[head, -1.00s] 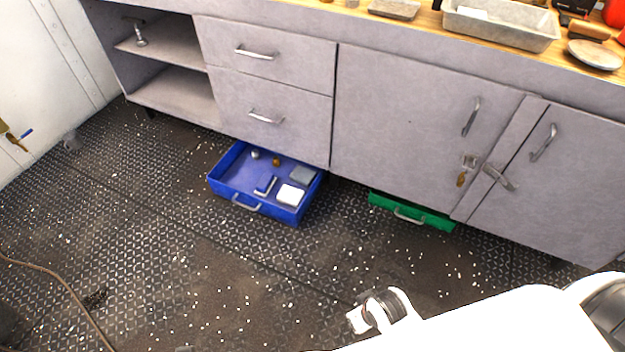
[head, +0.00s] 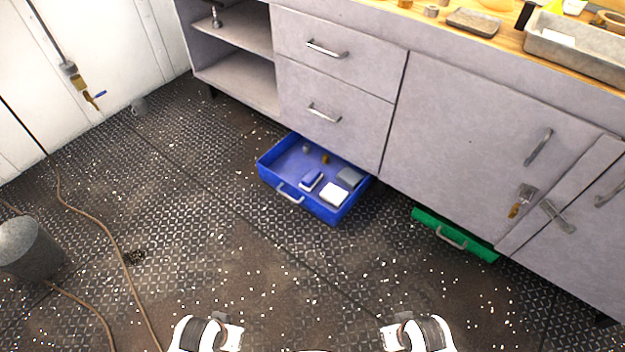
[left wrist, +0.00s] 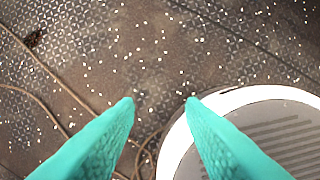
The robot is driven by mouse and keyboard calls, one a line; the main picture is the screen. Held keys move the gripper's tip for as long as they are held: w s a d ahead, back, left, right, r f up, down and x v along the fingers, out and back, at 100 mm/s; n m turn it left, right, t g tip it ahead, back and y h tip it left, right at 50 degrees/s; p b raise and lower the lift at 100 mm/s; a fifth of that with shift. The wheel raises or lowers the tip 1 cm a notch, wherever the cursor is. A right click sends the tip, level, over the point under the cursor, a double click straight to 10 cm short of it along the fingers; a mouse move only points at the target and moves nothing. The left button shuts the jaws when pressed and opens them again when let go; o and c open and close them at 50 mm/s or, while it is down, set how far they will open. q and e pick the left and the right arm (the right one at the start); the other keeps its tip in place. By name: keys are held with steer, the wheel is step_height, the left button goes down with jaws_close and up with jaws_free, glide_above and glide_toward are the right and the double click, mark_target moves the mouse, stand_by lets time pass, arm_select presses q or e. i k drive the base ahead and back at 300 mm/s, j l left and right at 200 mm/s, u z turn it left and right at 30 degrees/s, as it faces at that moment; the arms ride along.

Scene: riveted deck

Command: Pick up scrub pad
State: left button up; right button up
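A blue open drawer or tray (head: 290,197) sits low at the cabinet's foot in the head view. In it lie a white block-like pad (head: 334,194), a grey-blue flat block (head: 349,177) and a small dark blue piece with a pale edge (head: 311,180). I cannot tell for certain which is the scrub pad. My left gripper (left wrist: 160,102) shows two teal fingers held apart with nothing between them, above the floor and well away from the blue drawer. The fingers of my right gripper are not in view.
A green drawer (head: 455,236) sits low at the right. Brown hoses (head: 100,255) and a grey bucket (head: 28,250) are on the left floor. A worktop with a metal tray (head: 575,50) runs above the cabinet. Speckled floor in front of the blue drawer is clear.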

mark_target(310, 180)
steer(key=i+j+z, duration=0.2)
steer(key=i, duration=0.35)
steer(key=i+j+z, duration=0.2)
steer(key=i, duration=0.35)
steer(key=i+j+z, duration=0.2)
steer(key=i, duration=0.3)
